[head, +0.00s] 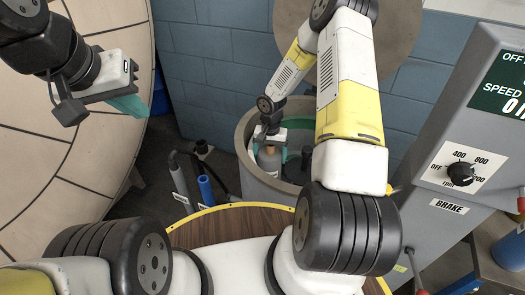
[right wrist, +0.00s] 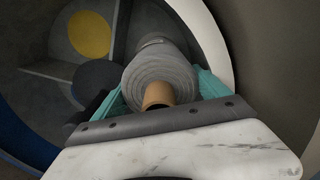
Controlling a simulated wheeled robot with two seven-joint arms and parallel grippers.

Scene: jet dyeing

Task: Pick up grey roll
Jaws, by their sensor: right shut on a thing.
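The grey roll (right wrist: 158,70) with a tan core sits between the teal fingers of my right gripper (right wrist: 160,92) in the right wrist view. The fingers are shut on it from both sides. In the head view my right gripper (head: 269,138) reaches down into a round grey tub, with the grey roll (head: 270,163) and its tan top below it. The roll's lower end is hidden. My left gripper (head: 128,98) is at the upper left, away from the roll; its teal fingers show from the side, so their gap is not clear.
The round grey tub (head: 243,165) has a green interior and encloses my right gripper. Dark and blue upright cylinders (head: 206,190) stand left of it. A control panel (head: 460,150) with a dial and BRAKE label is at right. A large pale round panel (head: 60,130) is at left.

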